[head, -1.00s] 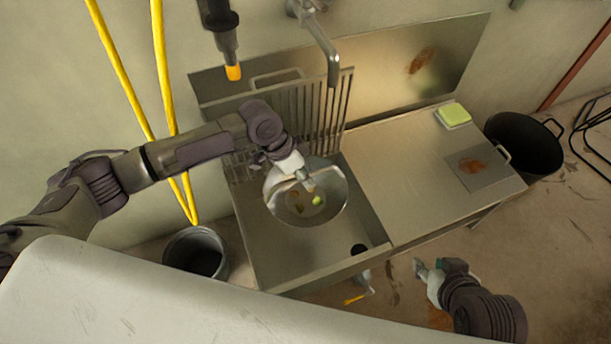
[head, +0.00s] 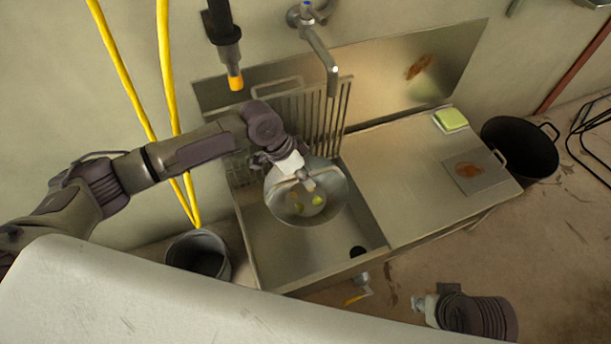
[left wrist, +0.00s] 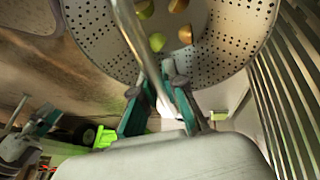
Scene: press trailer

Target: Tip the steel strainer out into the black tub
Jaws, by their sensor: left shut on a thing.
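The steel strainer (head: 283,205) is a shiny round bowl at the sink, with several green and orange scraps in it. Its perforated wall fills the top of the left wrist view (left wrist: 222,45). My left gripper (head: 307,181) is shut on the strainer, at what looks like a bar or handle across it; its teal fingers (left wrist: 160,105) show in the left wrist view. I cannot tell whether the strainer touches the basin. The black tub (head: 519,148) stands on the floor at the right, past the counter. My right gripper (head: 424,303) is low in front, its fingers too small to judge.
The steel sink (head: 300,262) joins a drainboard (head: 400,185) with a yellow-green sponge (head: 451,120). A tap (head: 322,50) and a hanging sprayer (head: 228,45) are above. A slatted rack (head: 325,110) stands behind the strainer. A grey bucket (head: 197,255) is at the left.

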